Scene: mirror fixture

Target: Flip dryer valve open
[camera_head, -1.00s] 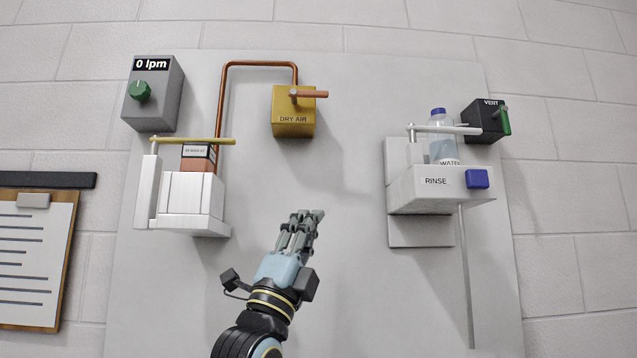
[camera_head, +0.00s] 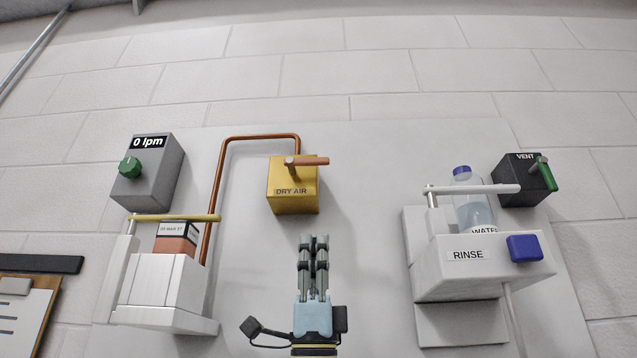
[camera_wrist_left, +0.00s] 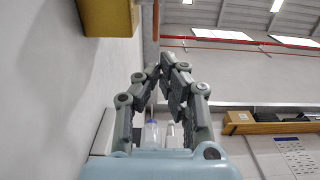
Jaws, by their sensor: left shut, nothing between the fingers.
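The dryer valve is a yellow box labelled DRY AIR (camera_head: 292,193) on the wall panel. Its copper-coloured lever (camera_head: 308,161) points sideways to the right. My left gripper (camera_head: 314,240) is just below the yellow box in the head view, apart from it, with its fingers pointing up. The fingers are shut and empty. My right gripper is not in view.
A copper pipe (camera_head: 215,190) runs from the yellow box to a white fixture (camera_head: 160,285) at left. A grey box reading 0 lpm (camera_head: 150,180) is above that fixture. At right are the RINSE block (camera_head: 480,270), a water bottle (camera_head: 472,208) and a VENT valve (camera_head: 520,180).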

